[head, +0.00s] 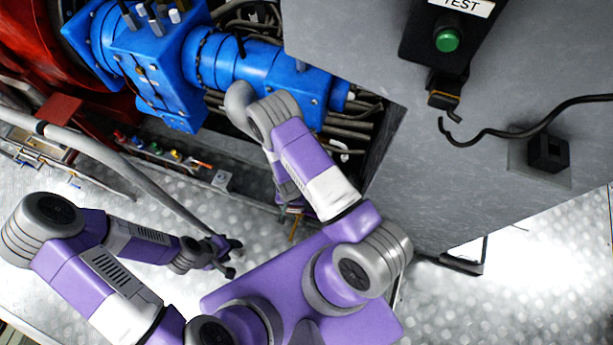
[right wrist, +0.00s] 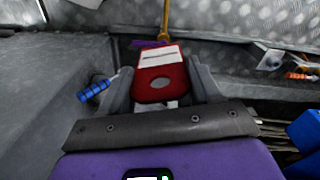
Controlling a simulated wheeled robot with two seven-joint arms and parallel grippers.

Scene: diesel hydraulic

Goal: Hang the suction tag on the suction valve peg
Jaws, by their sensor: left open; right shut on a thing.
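A red tag (right wrist: 162,84) with a white label strip and an oval hole sits between the fingers of my right gripper (right wrist: 158,72) in the right wrist view. The gripper is shut on it. In the head view my right arm mostly hides that gripper. My left gripper (head: 228,258) is open and empty at the lower left, above the shiny floor. I cannot pick out the suction valve peg for sure. A yellow-orange rod (right wrist: 165,22) stands beyond the tag, and a blue-handled part (right wrist: 95,90) is left of it.
Blue pump housings (head: 200,60) fill the upper left. A grey panel (head: 440,170) with a green button (head: 447,40) and a hanging black cable (head: 540,125) takes up the right. A grey pipe (head: 120,165) crosses above the left arm. Bright floor is open at the lower right.

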